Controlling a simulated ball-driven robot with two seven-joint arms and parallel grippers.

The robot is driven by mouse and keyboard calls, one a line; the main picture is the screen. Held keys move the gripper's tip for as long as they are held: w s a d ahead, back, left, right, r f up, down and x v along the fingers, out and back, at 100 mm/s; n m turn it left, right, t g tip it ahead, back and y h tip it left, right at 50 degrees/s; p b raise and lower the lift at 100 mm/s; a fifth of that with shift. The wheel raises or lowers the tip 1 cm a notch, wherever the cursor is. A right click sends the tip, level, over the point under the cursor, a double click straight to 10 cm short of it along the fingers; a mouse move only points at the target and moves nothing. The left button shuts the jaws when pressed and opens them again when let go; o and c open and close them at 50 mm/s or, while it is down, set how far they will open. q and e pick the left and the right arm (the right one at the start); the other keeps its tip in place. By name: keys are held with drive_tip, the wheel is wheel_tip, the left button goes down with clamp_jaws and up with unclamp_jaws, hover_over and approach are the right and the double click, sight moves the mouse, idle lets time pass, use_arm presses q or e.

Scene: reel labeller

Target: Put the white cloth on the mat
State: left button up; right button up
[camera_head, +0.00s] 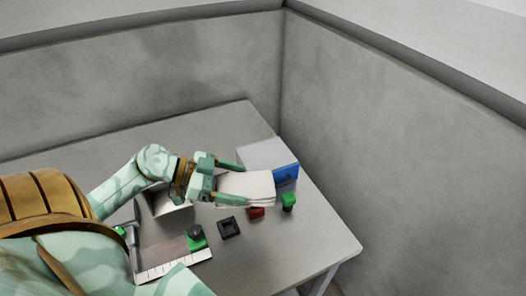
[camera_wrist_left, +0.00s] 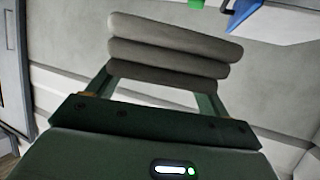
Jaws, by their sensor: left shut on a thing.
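The white cloth (camera_head: 245,185) is a folded stack of thick layers. My left gripper (camera_head: 246,188) is shut on it, with one finger along each side, at the right part of the table. In the left wrist view the cloth (camera_wrist_left: 170,48) shows as three pale layers between the fingers of the left gripper (camera_wrist_left: 160,88). In the head view I cannot tell whether the cloth touches anything beneath it. I cannot pick out the mat with certainty; a flat grey-brown area (camera_head: 172,238) with a white marked strip lies at the table's front left. My right gripper is not in view.
A pale box with a blue front (camera_head: 286,174) stands just behind the cloth. A green object (camera_head: 288,201), a red block (camera_head: 256,213) and a dark square piece (camera_head: 229,228) lie nearby. A green block (camera_head: 197,242) sits further left. The table's front right is clear.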

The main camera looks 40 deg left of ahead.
use_arm(q)
drive_tip(key=w+a+r+n+t+y, duration=0.2)
drive_tip(key=w+a+r+n+y, duration=0.1)
drive_tip(key=w+a, duration=0.3)
drive_tip(key=shift+w+a+r+n+t, duration=0.25)
drive_tip(key=shift+a+r+n+t, duration=0.15)
drive_tip(key=shift+a+r, duration=0.65)
drive_tip(key=shift+w+a+f, duration=0.1)
drive_tip(key=shift+a+f, duration=0.05)
drive_tip(key=shift+f, duration=0.1)
drive_tip(key=w+f+b, duration=0.2)
drive_tip(key=w+f, duration=0.1)
drive_tip(key=w, duration=0.1)
drive_tip(key=w+a+f+b, duration=0.1)
drive_tip(key=w+f+b, duration=0.2)
drive_tip(key=w, duration=0.1)
drive_tip(key=w+f+b, duration=0.3)
drive_tip(key=w, duration=0.2)
drive_tip(key=shift+a+f, duration=0.1)
drive_tip(key=shift+a, duration=0.05)
drive_tip(key=shift+w+f+y+b, duration=0.2)
drive_tip(key=shift+f+b, duration=0.1)
drive_tip(key=shift+f, duration=0.3)
drive_tip(key=shift+w+f+y+b, duration=0.1)
drive_tip(key=shift+w+f+b, duration=0.15)
drive_tip(key=shift+f, duration=0.8)
